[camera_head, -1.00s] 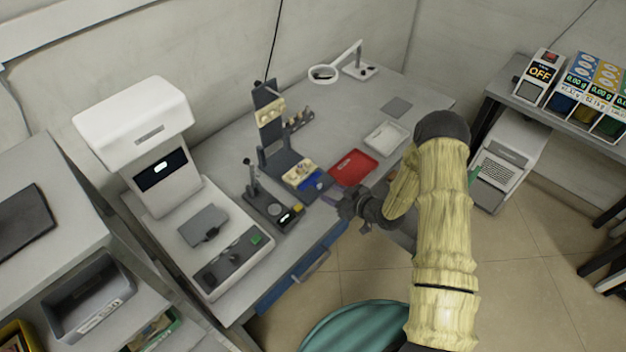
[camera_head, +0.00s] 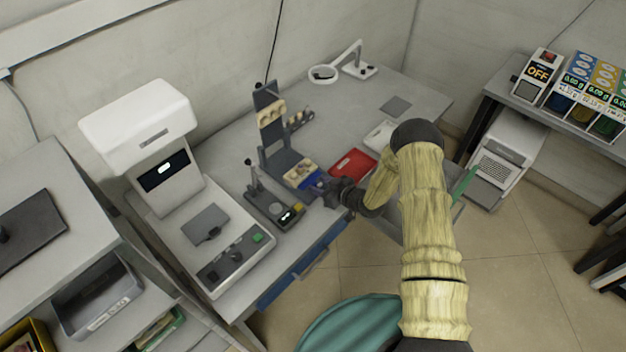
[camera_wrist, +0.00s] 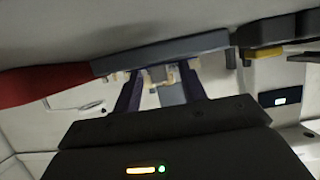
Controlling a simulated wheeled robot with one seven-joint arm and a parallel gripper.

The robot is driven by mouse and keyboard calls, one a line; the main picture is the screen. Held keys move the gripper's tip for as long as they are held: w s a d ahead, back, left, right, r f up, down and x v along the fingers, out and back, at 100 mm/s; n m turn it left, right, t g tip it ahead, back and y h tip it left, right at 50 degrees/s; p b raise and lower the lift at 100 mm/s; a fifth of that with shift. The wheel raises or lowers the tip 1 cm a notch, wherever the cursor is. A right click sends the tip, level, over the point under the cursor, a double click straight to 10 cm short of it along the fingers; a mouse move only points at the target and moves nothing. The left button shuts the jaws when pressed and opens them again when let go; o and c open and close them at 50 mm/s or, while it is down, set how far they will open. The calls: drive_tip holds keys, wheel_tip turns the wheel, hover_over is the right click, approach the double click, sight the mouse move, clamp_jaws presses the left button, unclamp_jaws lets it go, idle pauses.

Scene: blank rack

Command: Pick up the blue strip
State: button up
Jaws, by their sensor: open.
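A small blue piece (camera_head: 311,184), which looks like the blue strip, lies at the front end of the dark rack's base (camera_head: 275,160), beside cream blanks (camera_head: 296,171). My gripper (camera_head: 325,189) is right at this front end, its dark fingers pointing at the rack and partly covering the blue piece. In the wrist view my gripper (camera_wrist: 160,82) has its two fingers apart. A grey-blue bar (camera_wrist: 160,53) and cream pieces (camera_wrist: 172,77) show beyond and between the fingers. No blue strip can be made out clearly there, and I cannot tell whether the fingers touch it.
A red tray (camera_head: 353,164) lies just right of the rack, with a white tray (camera_head: 380,135) behind it. A dark device with a lever (camera_head: 274,210) stands close on the left. A large white machine (camera_head: 160,150) is further left.

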drive_tip(key=shift+c, duration=0.4)
clamp_jaws()
drive_tip(key=shift+r, duration=0.15)
wheel_tip(320, 180, up, 10)
drive_tip(key=b, duration=0.2)
idle(0.5)
